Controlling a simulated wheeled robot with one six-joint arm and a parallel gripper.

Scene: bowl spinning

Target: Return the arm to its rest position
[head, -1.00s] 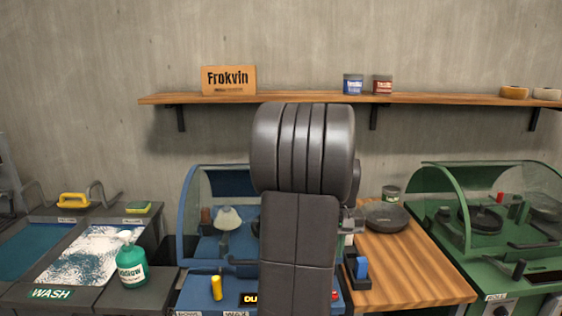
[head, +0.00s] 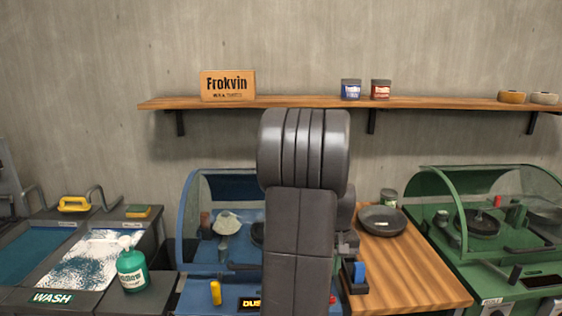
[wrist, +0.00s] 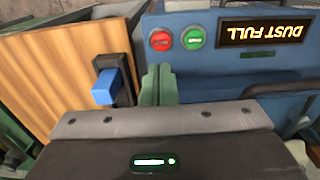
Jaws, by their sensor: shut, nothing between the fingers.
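My arm stands folded upright in the middle of the head view and hides the centre of the blue machine (head: 190,240). My gripper (wrist: 158,72) shows in the wrist view as two green fingers pressed together, with nothing between them. The fingers point toward the front of the blue machine, below its red button (wrist: 161,39) and green button (wrist: 195,37). The gripper's tips cannot be made out in the head view.
A dark bowl (head: 382,221) and a blue-handled item (head: 360,272) are on the wooden counter (head: 420,275), right of my arm. A green machine (head: 500,262) stands further right. A green bottle (head: 132,268) stands left. A shelf (head: 300,102) runs along the wall behind.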

